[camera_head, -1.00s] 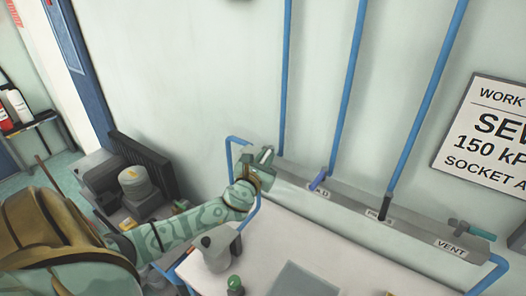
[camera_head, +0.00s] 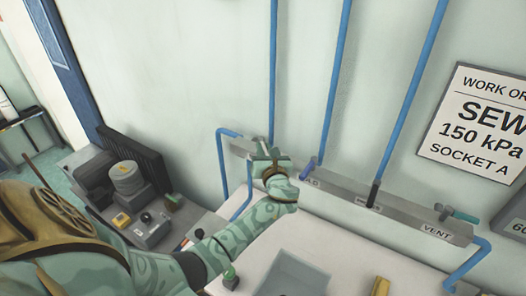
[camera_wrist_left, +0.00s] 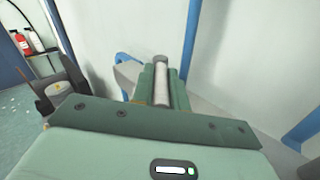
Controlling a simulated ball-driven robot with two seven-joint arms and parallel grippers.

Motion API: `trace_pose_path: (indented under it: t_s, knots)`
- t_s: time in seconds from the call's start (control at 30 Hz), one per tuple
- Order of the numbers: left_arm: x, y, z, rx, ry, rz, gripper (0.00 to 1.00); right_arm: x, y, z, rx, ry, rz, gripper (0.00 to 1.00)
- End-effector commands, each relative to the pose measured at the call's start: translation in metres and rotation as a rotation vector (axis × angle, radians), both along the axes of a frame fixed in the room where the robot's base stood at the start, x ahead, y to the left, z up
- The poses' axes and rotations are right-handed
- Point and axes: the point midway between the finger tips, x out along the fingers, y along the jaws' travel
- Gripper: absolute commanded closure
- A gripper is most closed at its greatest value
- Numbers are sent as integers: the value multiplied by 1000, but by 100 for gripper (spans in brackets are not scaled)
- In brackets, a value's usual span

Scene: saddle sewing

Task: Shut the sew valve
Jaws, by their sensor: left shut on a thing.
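A grey valve manifold (camera_head: 335,192) runs along the wall behind the white bench, with blue pipes rising from it. My left gripper (camera_head: 270,152) is at its left end, at the leftmost valve position. It is shut on a pale grey cylindrical handle, seen between the green fingers in the left wrist view (camera_wrist_left: 161,85). I take this for the sew valve handle; its label is hidden behind my gripper and wrist. Further right are a purple-blue handle (camera_head: 308,166), a dark handle (camera_head: 374,192) and a teal handle (camera_head: 463,215) near the VENT label. My right gripper is not in view.
A work order sign (camera_head: 480,125) on the wall reads SEW, 150 kPa, socket A. Grey equipment (camera_head: 125,180) stands left of the bench. A green-topped knob (camera_head: 230,272) and a flat grey panel (camera_head: 290,275) are on the bench.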

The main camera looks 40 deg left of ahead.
Motion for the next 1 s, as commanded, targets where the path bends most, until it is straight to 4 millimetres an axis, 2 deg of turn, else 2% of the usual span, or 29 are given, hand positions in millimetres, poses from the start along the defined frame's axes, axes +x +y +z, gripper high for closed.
trace_pose_path:
  t_s: [0.4, 0.43, 0.5, 0.83, 1.0]
  knots:
    - [0, 0, 1, 2, -1, 7, 100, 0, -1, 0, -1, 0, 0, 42]
    - [0, 0, 1, 2, -1, 7, 76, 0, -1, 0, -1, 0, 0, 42]
    - [0, 0, 1, 2, -1, 7, 63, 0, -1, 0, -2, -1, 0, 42]
    - [0, 0, 5, 0, -2, 7, 63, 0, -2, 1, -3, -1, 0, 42]
    - [1, 0, 33, 1, -6, 6, 63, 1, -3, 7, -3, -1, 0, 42]
